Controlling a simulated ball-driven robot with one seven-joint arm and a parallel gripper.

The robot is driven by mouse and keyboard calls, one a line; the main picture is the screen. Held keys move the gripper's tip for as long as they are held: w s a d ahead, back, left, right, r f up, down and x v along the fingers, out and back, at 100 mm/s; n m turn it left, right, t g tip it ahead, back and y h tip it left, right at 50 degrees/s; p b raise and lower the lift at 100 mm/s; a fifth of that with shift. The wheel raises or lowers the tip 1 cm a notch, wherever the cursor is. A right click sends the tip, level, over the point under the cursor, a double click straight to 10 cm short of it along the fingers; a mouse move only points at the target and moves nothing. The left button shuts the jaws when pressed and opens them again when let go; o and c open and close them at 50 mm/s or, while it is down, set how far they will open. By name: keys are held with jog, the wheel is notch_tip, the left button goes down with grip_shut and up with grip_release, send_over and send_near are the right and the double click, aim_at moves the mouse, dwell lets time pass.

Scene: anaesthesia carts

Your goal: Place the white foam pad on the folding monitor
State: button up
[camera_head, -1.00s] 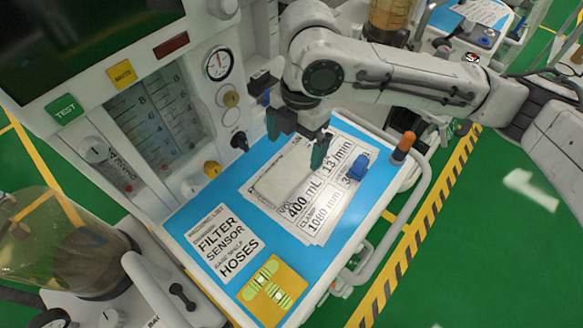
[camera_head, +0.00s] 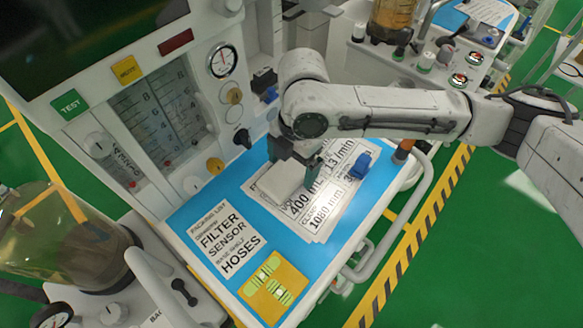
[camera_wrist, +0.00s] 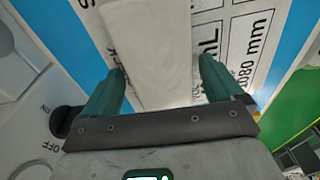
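The white foam pad (camera_head: 281,188) lies on printed sheets on the blue top of the cart. My gripper (camera_head: 291,163) is low over it and hides part of it. In the wrist view, the pad (camera_wrist: 152,48) is a plain white block between the two teal fingers of my gripper (camera_wrist: 162,75). The fingers are apart and open, one on each side, with a narrow gap showing at the right. A dark screen (camera_head: 70,35) is on the machine at the upper left; I cannot tell whether it is the folding monitor.
The blue worktop (camera_head: 185,215) also holds a printed list (camera_head: 228,238), a yellow card (camera_head: 272,290) and a small blue clip (camera_head: 360,166). A white rail (camera_head: 415,215) borders its right side. Gauges and knobs stand close behind. A glass canister (camera_head: 62,235) stands at the left.

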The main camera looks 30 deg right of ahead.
aim_at(290, 169)
jog(key=c, duration=1)
jog(key=shift+o, duration=0.2)
jog(key=shift+r, duration=0.45)
notch_tip(290, 169, up, 2)
jog(key=shift+r, duration=0.15)
jog(key=s+d+r+p, duration=0.4)
jog(key=s+r+p, duration=0.6)
jog(key=s, duration=0.3)
jog(key=shift+s+d+p, duration=0.15)
jog(key=shift+p, duration=0.2)
